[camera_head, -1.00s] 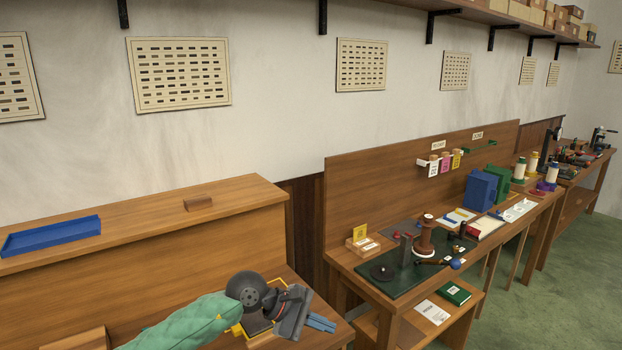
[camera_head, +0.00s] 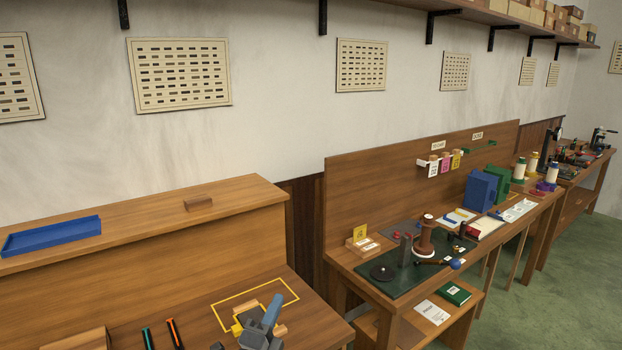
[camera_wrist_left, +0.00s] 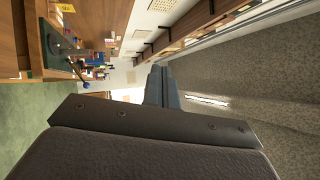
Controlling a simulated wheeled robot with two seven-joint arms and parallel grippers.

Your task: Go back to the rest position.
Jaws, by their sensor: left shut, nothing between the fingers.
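My left gripper (camera_head: 273,308) is low in the head view, over the front of the near wooden bench (camera_head: 200,298). Its grey-blue fingers point up and look closed together, with nothing seen between them. In the left wrist view the closed fingers (camera_wrist_left: 160,88) extend past the dark gripper body, pointing toward the wall and shelf. A light wooden piece with a yellow part (camera_head: 237,328) shows beside the gripper, partly hidden by it. My right gripper is in neither view.
A yellow outlined rectangle (camera_head: 228,318) marks the bench top. An orange-trimmed tool (camera_head: 175,333) and a green-trimmed tool (camera_head: 148,338) lie to its left. A blue tray (camera_head: 52,236) sits on the upper ledge. Another bench with a dark green mat (camera_head: 385,288) stands to the right.

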